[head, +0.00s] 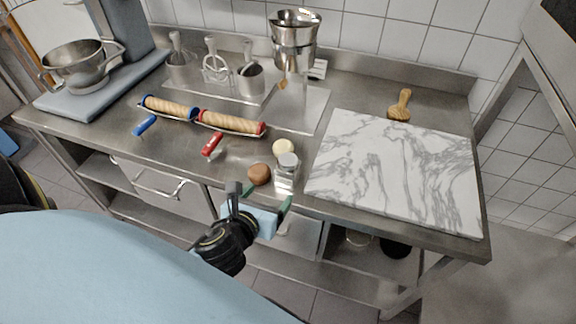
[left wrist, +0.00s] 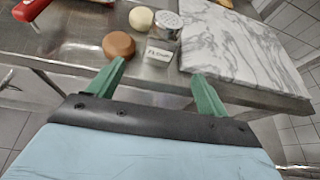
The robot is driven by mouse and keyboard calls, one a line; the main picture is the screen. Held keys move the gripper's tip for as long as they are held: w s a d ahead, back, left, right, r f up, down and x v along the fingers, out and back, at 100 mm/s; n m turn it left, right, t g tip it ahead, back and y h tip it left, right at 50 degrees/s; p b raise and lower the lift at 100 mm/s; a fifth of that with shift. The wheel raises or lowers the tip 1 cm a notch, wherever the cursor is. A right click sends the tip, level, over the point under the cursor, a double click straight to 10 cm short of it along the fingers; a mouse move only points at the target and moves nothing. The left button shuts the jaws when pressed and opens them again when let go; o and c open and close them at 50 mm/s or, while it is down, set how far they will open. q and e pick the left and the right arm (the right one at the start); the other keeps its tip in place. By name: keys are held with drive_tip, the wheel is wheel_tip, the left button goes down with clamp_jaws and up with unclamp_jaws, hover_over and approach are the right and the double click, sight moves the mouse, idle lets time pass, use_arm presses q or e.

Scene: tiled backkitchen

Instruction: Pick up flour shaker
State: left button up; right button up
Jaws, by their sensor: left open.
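The flour shaker (head: 286,172) is a small clear container with a grey metal lid. It stands upright near the front edge of the steel counter, left of the marble board. In the left wrist view the shaker (left wrist: 162,42) carries a white label, partly readable as flour. My left gripper (head: 267,197) is open and empty at the counter's front edge, just short of the shaker. In the left wrist view its two green fingers (left wrist: 160,80) point toward the shaker, which stands beyond and between them, apart from both. My right gripper is not in view.
A brown round item (head: 259,174) and a cream ball (head: 283,147) sit close beside the shaker. The marble board (head: 395,170) lies to the right.

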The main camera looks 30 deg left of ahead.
sight(284, 175)
use_arm(q)
drive_tip(key=shift+m, duration=0.3)
drive_tip(key=x, duration=0.8)
drive_tip(key=shift+w+r, duration=0.15)
drive_tip(key=shift+r, duration=0.3)
drive_tip(key=x, duration=0.5)
drive_tip(key=shift+w+r+b, duration=0.2)
drive_tip(key=shift+b, duration=0.1)
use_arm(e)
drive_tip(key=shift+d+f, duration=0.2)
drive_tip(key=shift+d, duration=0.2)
use_arm(q)
drive_tip(key=shift+c, duration=0.5)
